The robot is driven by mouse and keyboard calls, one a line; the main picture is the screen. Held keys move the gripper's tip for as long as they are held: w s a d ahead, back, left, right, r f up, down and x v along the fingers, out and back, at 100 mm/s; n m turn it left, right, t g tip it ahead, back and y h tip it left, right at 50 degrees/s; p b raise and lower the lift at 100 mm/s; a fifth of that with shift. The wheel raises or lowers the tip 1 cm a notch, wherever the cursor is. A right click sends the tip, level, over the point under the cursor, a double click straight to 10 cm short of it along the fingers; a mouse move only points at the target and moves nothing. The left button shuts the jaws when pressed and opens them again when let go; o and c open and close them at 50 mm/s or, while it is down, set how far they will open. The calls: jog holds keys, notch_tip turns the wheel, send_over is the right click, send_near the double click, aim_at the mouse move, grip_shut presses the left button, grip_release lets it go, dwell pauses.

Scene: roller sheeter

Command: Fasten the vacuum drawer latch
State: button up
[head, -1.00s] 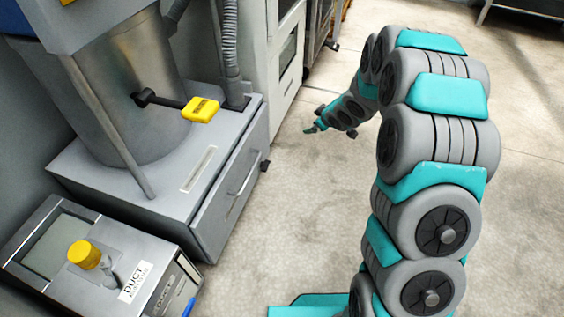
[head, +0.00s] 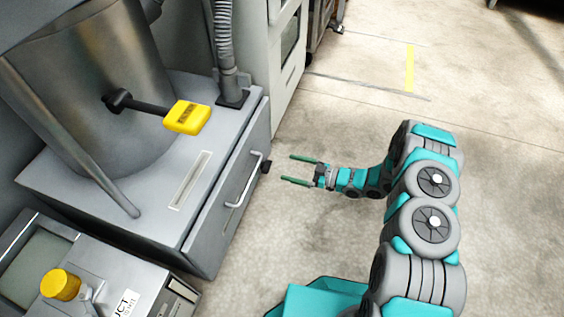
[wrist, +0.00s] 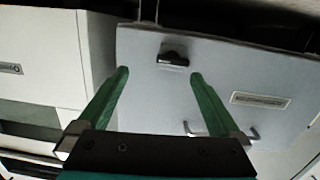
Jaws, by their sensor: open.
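The vacuum drawer (head: 228,207) is the grey front of the low cabinet at left, with a bar handle (head: 244,180). A small black latch (head: 265,166) sticks out near its far end. My gripper (head: 287,168) is open and empty, a short gap to the right of the latch, with its green fingers pointing at it. In the wrist view the drawer front (wrist: 215,65) faces my gripper (wrist: 159,74), and the black latch (wrist: 172,55) shows between and beyond the fingertips. It touches neither finger. I cannot tell whether the latch is fastened.
A yellow-ended lever (head: 187,117) juts from the metal drum (head: 95,80) above the cabinet. A duct box with a yellow knob (head: 60,285) stands at the lower left. A ribbed hose (head: 223,45) rises at the back. The floor (head: 330,240) around my arm is clear.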

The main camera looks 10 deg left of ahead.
aim_at(266, 167)
jog(key=s+a+y+b, duration=0.1)
jog(key=a, duration=0.6)
jog(key=shift+a+f+g, duration=0.25)
jog(key=shift+f+g, duration=0.05)
jog(key=shift+f, duration=0.05)
jog(key=shift+s, duration=0.1)
jog(key=c, duration=1.4)
